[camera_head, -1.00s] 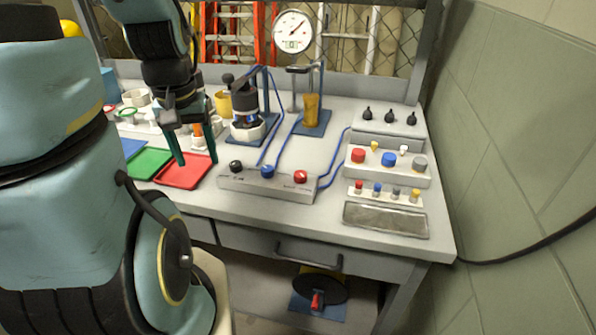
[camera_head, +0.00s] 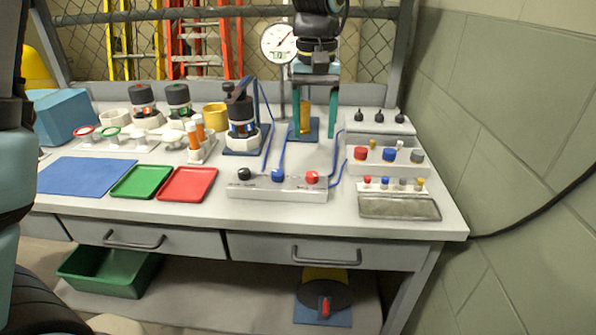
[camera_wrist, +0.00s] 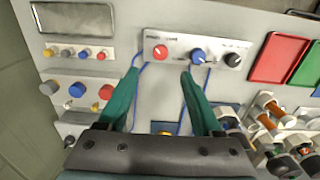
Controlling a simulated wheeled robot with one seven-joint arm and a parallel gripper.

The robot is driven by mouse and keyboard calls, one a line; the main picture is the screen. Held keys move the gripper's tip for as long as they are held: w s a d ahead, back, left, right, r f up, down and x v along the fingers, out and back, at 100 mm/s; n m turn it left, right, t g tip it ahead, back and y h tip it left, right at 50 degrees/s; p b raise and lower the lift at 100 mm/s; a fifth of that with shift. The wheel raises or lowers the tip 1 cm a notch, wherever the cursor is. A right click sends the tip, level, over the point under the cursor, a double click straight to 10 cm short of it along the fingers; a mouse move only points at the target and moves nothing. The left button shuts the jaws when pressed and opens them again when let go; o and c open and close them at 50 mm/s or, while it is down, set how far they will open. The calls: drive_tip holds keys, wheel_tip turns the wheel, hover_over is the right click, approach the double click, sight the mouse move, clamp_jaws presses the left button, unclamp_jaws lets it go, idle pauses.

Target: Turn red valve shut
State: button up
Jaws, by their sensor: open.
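The red valve knob (camera_head: 312,177) sits at the right end of a long grey valve box (camera_head: 277,190) on the workbench. A blue knob (camera_head: 278,175) and a black knob (camera_head: 244,174) share that box. The red knob also shows in the wrist view (camera_wrist: 161,52), with a white mark on its face. My gripper (camera_head: 315,136) is open and empty, its two green fingers pointing down. In the head view it appears above and behind the red knob, apart from it. In the wrist view, the knob lies ahead, between the lines of the fingertips (camera_wrist: 160,74).
Blue hoses (camera_head: 335,165) run near the box. A yellow cylinder (camera_head: 305,115) on a blue base is partly hidden behind my gripper. Racks of colored knobs (camera_head: 385,165) and a grey metal tray (camera_head: 399,207) stand right. Red (camera_head: 187,184) and green (camera_head: 142,182) trays lie left.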

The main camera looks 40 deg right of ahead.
sight(312, 174)
wheel_tip(312, 174, down, 10)
drive_tip(key=shift+f+p, duration=0.15)
drive_tip(key=shift+p, duration=0.6)
clamp_jaws()
